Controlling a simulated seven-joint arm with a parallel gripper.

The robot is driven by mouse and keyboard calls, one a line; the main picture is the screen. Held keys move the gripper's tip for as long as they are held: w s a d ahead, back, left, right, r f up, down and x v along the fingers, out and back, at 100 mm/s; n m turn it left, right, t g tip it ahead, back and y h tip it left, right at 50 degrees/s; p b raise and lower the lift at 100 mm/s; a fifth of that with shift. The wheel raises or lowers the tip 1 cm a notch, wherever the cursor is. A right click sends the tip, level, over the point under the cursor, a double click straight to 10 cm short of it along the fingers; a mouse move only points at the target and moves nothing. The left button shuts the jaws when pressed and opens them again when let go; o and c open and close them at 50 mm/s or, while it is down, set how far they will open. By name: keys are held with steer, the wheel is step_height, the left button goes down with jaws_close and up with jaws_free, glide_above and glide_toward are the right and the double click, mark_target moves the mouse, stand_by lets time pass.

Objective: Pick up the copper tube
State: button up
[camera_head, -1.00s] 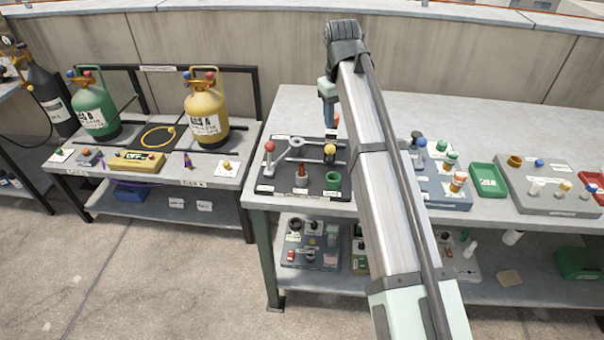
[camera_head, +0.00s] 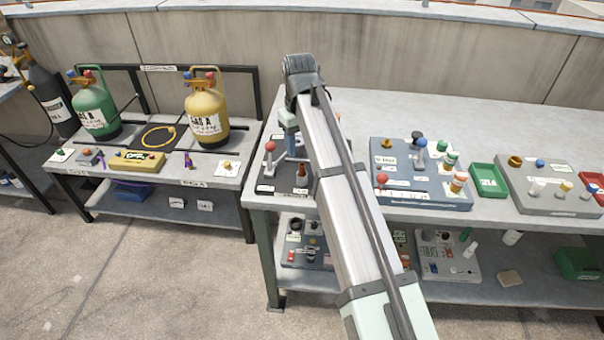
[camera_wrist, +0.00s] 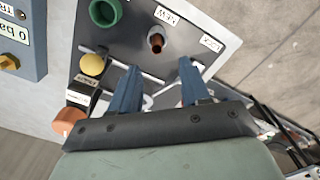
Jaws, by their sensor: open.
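The copper tube (camera_wrist: 156,42) stands upright on the labelled board in the wrist view, seen nearly end-on with its dark opening showing. It also shows in the head view as a short brown piece (camera_head: 301,173) on the dark board (camera_head: 268,188) at the left end of the bench. My gripper (camera_wrist: 159,68) is open, with two blue fingers apart and nothing between them. In the wrist view the tube lies just beyond the fingertips, roughly centred between them. In the head view my gripper (camera_head: 291,148) hangs over the board, just behind the tube. My arm hides the board's right part.
Near the tube are a green cup (camera_wrist: 105,12), a yellow ball knob (camera_wrist: 93,65) and an orange knob (camera_wrist: 68,121). A red-topped post (camera_head: 270,147) stands left of my gripper. A grey panel (camera_head: 430,198) with knobs and a green tray (camera_head: 488,181) are to the right.

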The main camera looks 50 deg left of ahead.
mark_target(302, 165)
steer(key=shift+w+d+f, duration=0.1)
steer(key=shift+d+f, duration=0.05)
steer(key=shift+f, duration=1.4)
steer(key=shift+w+d+f, duration=0.1)
steer(key=shift+d+f, duration=0.05)
steer(key=shift+f, duration=1.4)
jaws_close()
